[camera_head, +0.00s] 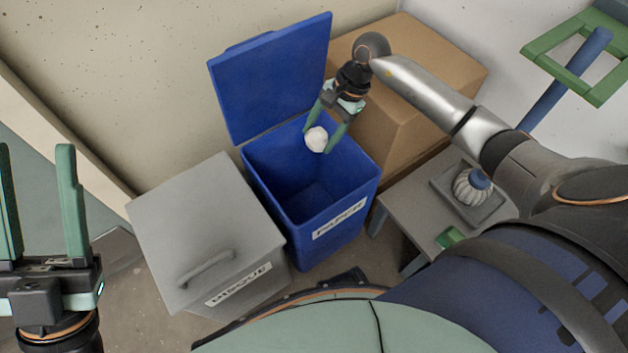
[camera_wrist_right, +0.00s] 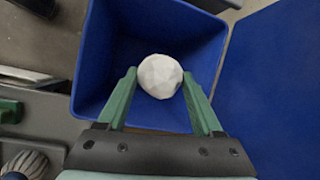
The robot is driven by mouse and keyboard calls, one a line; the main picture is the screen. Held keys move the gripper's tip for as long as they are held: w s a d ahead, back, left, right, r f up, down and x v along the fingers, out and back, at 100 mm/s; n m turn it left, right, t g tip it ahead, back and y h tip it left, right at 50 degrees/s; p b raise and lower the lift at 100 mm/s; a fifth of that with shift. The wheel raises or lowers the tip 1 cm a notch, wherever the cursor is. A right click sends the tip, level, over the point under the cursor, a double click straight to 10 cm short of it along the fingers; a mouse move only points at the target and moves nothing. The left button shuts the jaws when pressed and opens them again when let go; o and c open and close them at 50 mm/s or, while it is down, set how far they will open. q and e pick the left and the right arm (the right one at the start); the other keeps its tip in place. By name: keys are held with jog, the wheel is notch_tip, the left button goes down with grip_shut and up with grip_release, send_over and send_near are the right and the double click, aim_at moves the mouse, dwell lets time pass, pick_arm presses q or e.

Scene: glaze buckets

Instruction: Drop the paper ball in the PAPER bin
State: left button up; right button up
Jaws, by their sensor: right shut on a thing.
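The white faceted paper ball (camera_head: 316,139) is between the fingers of my right gripper (camera_head: 325,138), which is shut on it. The ball also shows in the right wrist view (camera_wrist_right: 160,76), gripped between the green fingertips (camera_wrist_right: 160,84). It is over the open mouth of the blue bin (camera_head: 354,198), whose front label reads PAPER. The bin's blue lid (camera_head: 270,75) stands open at the back. The inside of the bin looks empty where it shows. My left gripper (camera_head: 38,195) is open and empty at the left edge, away from the bins.
A grey lidded bin labelled BISQUE (camera_head: 200,220) stands left of the blue bin, shut. A cardboard box (camera_head: 430,65) stands behind and right. A grey table (camera_head: 405,205) at right bears a tray with a ribbed pot (camera_head: 470,188). A green-framed object (camera_head: 590,85) is at upper right.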

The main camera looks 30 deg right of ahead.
notch_tip(320, 180, down, 2)
jog(key=shift+f+b, duration=0.15)
jog(key=shift+b, duration=0.3)
jog(key=o, duration=1.3)
jog(key=p+v, duration=0.3)
jog(key=v, duration=0.9)
jog(key=shift+d+r, duration=0.1)
jog(key=shift+r, duration=0.15)
